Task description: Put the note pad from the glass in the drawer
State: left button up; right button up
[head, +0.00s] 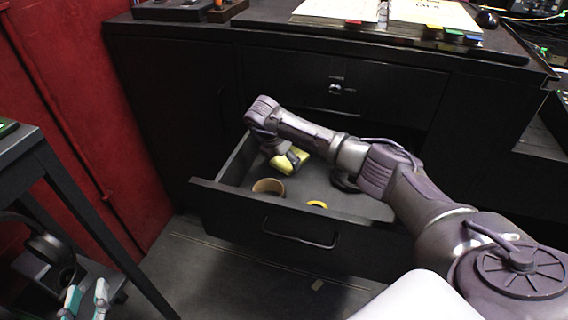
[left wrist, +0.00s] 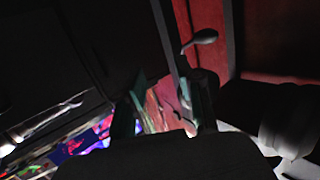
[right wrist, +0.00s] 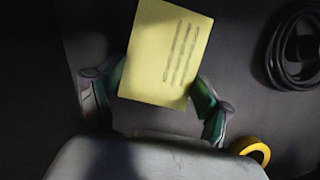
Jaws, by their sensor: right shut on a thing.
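The yellow note pad (head: 294,159) is inside the open black drawer (head: 240,211), toward its back left. My right gripper (head: 288,161) reaches down into the drawer with its fingers on the pad. In the right wrist view the pad (right wrist: 168,52), with lines of dark writing, lies between the fingers (right wrist: 155,98). I cannot tell whether the pad touches the drawer floor. My left gripper (head: 86,300) is open and empty, low at the left, away from the drawer. Its parted fingers (left wrist: 163,108) also show in the left wrist view.
A tan round container (head: 268,187) and a yellow tape roll (head: 317,204) are near the drawer's front. A coiled black cable (right wrist: 292,45) lies in the drawer. Open binders (head: 390,14) rest on the cabinet top. A dark side table (head: 40,165) and headphones (head: 45,250) are at left.

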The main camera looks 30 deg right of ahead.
aim_at(285, 161)
pick_arm(q)
jog(key=shift+w+d+r+t, duration=0.1)
jog(key=shift+r+t, duration=0.3)
jog(key=shift+r, duration=0.15)
pick_arm(e)
jog(key=shift+a+f, duration=0.15)
jog(key=shift+f, duration=0.2)
jog(key=shift+f, duration=0.15)
jog(key=o, duration=1.2)
pick_arm(q)
jog(key=shift+r, duration=0.2)
jog(key=shift+f, duration=0.1)
pick_arm(e)
jog(key=shift+r, duration=0.2)
jog(key=p+v, duration=0.1)
jog(key=v, duration=0.4)
jog(key=shift+p, duration=0.35)
pick_arm(q)
jog(key=s+a+f+g+y+p, duration=0.1)
jog(key=s+a+f+g, duration=0.3)
jog(key=s+f+g, duration=0.4)
notch_tip(285, 161, down, 4)
jog(key=shift+s+r+g+y+p, duration=0.15)
jog(key=shift+r+g+y+p, duration=0.2)
jog(key=shift+y, duration=0.35)
pick_arm(e)
jog(key=v, duration=0.7)
pick_arm(q)
jog(key=shift+f, duration=0.1)
